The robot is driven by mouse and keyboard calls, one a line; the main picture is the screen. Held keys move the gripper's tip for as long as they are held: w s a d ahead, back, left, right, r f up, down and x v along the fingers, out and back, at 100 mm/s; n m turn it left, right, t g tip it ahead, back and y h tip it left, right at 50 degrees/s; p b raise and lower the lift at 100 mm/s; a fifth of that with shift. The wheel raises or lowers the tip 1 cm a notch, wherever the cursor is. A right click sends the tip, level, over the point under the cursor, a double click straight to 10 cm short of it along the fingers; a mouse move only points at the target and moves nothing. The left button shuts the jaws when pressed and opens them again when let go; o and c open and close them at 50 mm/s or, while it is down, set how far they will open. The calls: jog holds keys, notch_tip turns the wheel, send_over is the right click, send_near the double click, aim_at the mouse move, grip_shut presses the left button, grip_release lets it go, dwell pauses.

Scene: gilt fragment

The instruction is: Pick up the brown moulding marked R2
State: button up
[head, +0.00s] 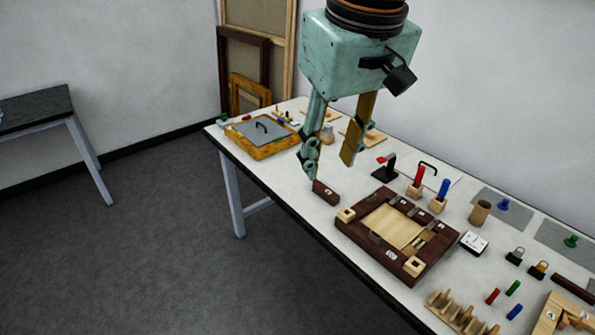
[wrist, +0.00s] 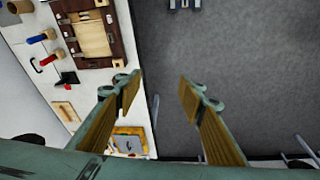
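A short dark brown moulding (head: 326,193) lies near the table's front edge, just left of the brown frame; I cannot read any mark on it. A longer dark brown strip (head: 573,289) lies at the far right, its mark also unreadable. My gripper (head: 330,168) is open and empty, pointing down, and in the head view its left fingertip appears just above the short moulding. In the wrist view my gripper (wrist: 160,80) has its fingers wide apart with only floor between them. I cannot clearly make out the short moulding there; the left finger may hide it.
The brown frame (head: 352,229) with pale inner boards lies close by on the white table (head: 283,190). Red and blue handled tools (head: 443,190) stand behind it. A yellow box (head: 262,150) with a grey lid stands at the far left. Bare tabletop lies between box and moulding.

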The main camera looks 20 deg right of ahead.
jog(key=w+d+f, duration=0.2)
jog(key=w+d, duration=0.1)
jog(key=w, duration=0.7)
jog(key=n+g+p, duration=0.3)
jog(key=p, duration=0.1)
send_over(325, 189)
notch_tip(325, 189, down, 26)
jog(key=shift+a+f, duration=0.1)
jog(key=shift+s, duration=0.1)
jog(key=shift+f, duration=4.25)
jog(key=shift+f, duration=0.15)
